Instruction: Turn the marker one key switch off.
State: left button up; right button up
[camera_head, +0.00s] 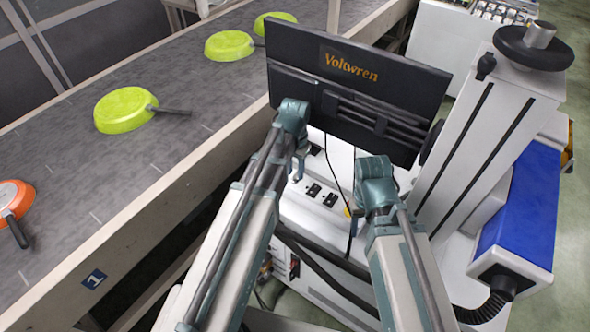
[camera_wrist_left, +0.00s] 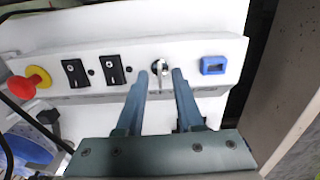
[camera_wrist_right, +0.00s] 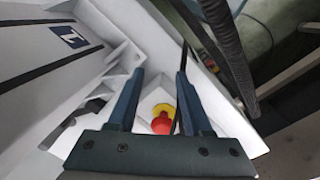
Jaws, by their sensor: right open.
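A silver key switch (camera_wrist_left: 160,67) sits on the white control panel (camera_wrist_left: 135,49) in the left wrist view, its key pointing roughly downward in the picture. My left gripper (camera_wrist_left: 161,74) is open, with one fingertip on each side of the key and gaps showing. In the head view my left gripper (camera_head: 297,172) is over the panel, hiding the key switch. My right gripper (camera_wrist_right: 160,73) is open and empty, pointing toward a red button on a yellow base (camera_wrist_right: 162,119). The head view shows my right gripper (camera_head: 352,240) low beside the panel. A blue marker reading 1 (camera_head: 95,279) is on the conveyor's side.
Two black rocker switches (camera_wrist_left: 95,71) and a blue-framed piece (camera_wrist_left: 213,65) flank the key switch. A dark Voltwren screen (camera_head: 350,75) overhangs the panel. A conveyor (camera_head: 60,180) with lime pans (camera_head: 125,110) and an orange pan (camera_head: 14,198) runs along the left.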

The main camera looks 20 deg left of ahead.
aim_at(295, 173)
pick_arm(q)
jog(key=shift+r, duration=0.1)
notch_tip(295, 173, up, 14)
jog(key=p, duration=1.4)
jog(key=shift+f, duration=0.25)
jog(key=s+d+f+y+b, duration=0.1)
jog(key=s+d+f+b, duration=0.1)
jog(key=s+d, duration=0.8)
jog(key=s+b, duration=0.1)
jog(key=s, duration=0.3)
jog(key=shift+s+d+f, duration=0.15)
jog(key=shift+d+f, duration=0.1)
jog(key=shift+s, duration=0.1)
